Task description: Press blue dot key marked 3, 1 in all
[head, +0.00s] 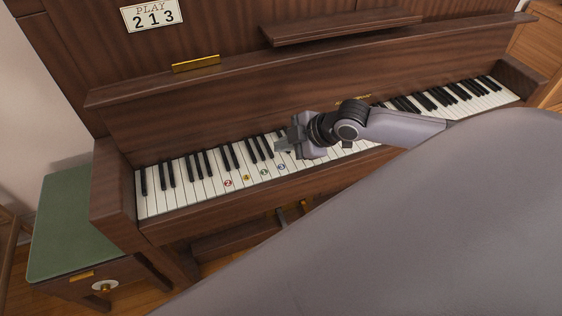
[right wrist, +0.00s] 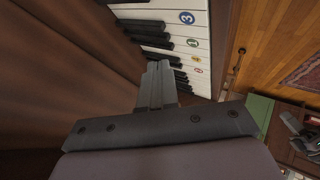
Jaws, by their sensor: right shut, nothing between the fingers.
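The key with the blue dot marked 3 (head: 281,167) is in the piano's white key row, rightmost of the dotted keys. In the right wrist view the blue dot (right wrist: 187,17) shows clearly near the top. My right gripper (head: 281,145) is shut and empty, over the keyboard just behind the blue dot. Its closed fingers (right wrist: 160,70) point along the key row in the wrist view; I cannot tell whether they touch a key. To the left are dots in green (head: 264,172), yellow (head: 247,177) and red (head: 228,183). My left gripper is not in view.
A card (head: 152,15) reading "PLAY 213" is on the upright piano's front panel. A wooden music ledge (head: 340,28) sticks out above the keyboard. A green-topped bench or cabinet (head: 70,222) stands at the left. The keyboard's left part is clear.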

